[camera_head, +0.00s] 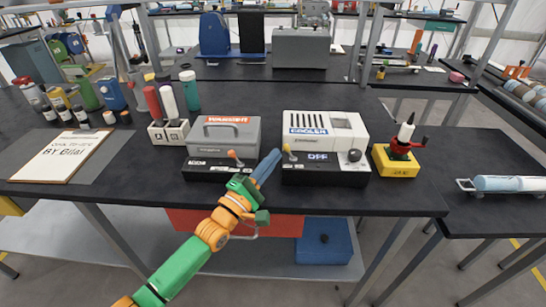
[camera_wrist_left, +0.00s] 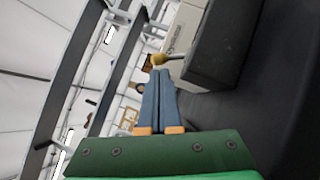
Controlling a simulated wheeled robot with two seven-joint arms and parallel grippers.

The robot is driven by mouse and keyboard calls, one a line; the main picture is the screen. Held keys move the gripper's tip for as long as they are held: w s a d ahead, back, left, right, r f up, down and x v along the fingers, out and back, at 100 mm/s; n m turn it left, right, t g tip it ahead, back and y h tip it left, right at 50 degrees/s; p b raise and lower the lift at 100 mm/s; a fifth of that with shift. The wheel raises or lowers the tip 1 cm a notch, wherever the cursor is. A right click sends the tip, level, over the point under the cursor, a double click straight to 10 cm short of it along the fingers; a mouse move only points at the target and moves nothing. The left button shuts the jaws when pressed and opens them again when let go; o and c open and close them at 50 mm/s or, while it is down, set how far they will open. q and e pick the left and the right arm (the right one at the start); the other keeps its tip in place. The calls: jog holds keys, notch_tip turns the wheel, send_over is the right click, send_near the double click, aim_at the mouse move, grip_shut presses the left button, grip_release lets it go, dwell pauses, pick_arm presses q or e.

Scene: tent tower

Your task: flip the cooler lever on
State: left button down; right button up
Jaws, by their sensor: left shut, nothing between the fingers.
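The cooler (camera_head: 345,136) is a white box labelled COOLER on a black base (camera_head: 325,177). A small panel on the base reads OFF. Its lever (camera_head: 287,150) has a yellow knob and stands at the left end of the base. My left gripper (camera_head: 275,155) is shut and empty, with its blue fingers just left of the lever. In the left wrist view the yellow knob (camera_wrist_left: 157,59) is right at the tips of the shut fingers (camera_wrist_left: 159,75). I cannot tell whether they touch. My right gripper is not in view.
A grey box (camera_head: 222,137) with a handle and an orange-knobbed lever (camera_head: 234,155) stands left of the cooler. A yellow box with a red device (camera_head: 397,165) stands at its right. A clipboard (camera_head: 62,155) lies far left. The table's front strip is mostly clear.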

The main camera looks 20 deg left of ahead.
pick_arm(q)
jog(key=shift+w+d, duration=0.1)
jog(key=shift+w, duration=0.15)
jog(key=shift+r, duration=0.15)
jog(key=shift+r+m+p, duration=0.2)
jog(key=shift+m+p, duration=0.3)
jog(key=shift+p, duration=0.25)
jog(key=shift+g, duration=0.3)
